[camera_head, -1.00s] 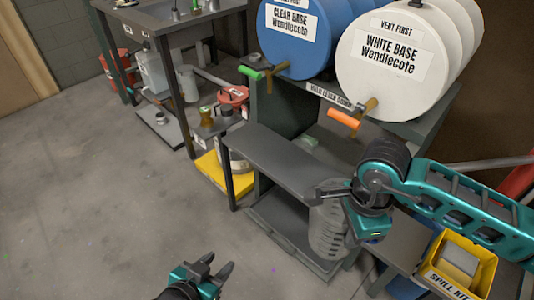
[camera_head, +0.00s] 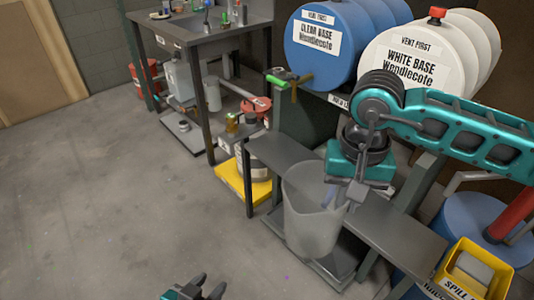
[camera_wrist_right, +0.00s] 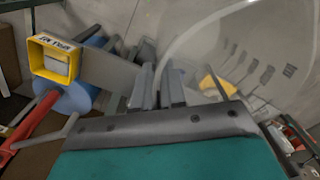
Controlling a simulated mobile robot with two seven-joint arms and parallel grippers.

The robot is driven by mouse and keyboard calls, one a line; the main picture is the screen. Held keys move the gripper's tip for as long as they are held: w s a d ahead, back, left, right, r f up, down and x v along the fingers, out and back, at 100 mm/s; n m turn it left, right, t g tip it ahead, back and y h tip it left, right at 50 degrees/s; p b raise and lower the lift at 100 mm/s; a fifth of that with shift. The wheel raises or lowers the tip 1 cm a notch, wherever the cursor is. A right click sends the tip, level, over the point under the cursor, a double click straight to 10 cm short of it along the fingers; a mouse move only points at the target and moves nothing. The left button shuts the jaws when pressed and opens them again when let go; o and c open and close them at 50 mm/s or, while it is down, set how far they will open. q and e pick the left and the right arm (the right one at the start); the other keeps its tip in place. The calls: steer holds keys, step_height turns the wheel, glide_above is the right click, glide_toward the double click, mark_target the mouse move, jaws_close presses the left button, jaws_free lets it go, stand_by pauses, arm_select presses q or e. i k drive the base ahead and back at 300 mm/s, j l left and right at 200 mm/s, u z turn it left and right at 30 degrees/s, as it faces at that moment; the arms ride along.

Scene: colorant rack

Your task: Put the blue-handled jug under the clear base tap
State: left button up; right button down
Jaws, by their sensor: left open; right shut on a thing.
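The translucent grey jug (camera_head: 308,222) hangs roughly upright in front of the shelf, below and slightly right of the clear base tap (camera_head: 290,82) with its green lever. In the right wrist view, the jug's clear wall with scale marks (camera_wrist_right: 245,60) fills the right, beside my fingers (camera_wrist_right: 158,88). The blue clear base drum (camera_head: 322,45) lies on the rack. My left gripper (camera_head: 205,288) is open and empty at the bottom edge.
The grey shelf (camera_head: 283,152) runs below the taps, behind the jug. The white base drum (camera_head: 405,62) is partly behind my right arm. A yellow spill kit box (camera_head: 478,262) stands at lower right. A sink bench (camera_head: 225,35) is at back left. The floor at left is clear.

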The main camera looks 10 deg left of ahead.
mark_target(292, 152)
steer(key=i+u, duration=0.15)
steer(key=u, duration=0.35)
steer(key=i+u, duration=0.1)
steer(key=u, duration=0.35)
steer(key=i+l, duration=0.15)
steer(key=i, duration=0.25)
steer(key=i+l, duration=0.2)
steer(key=i, duration=0.2)
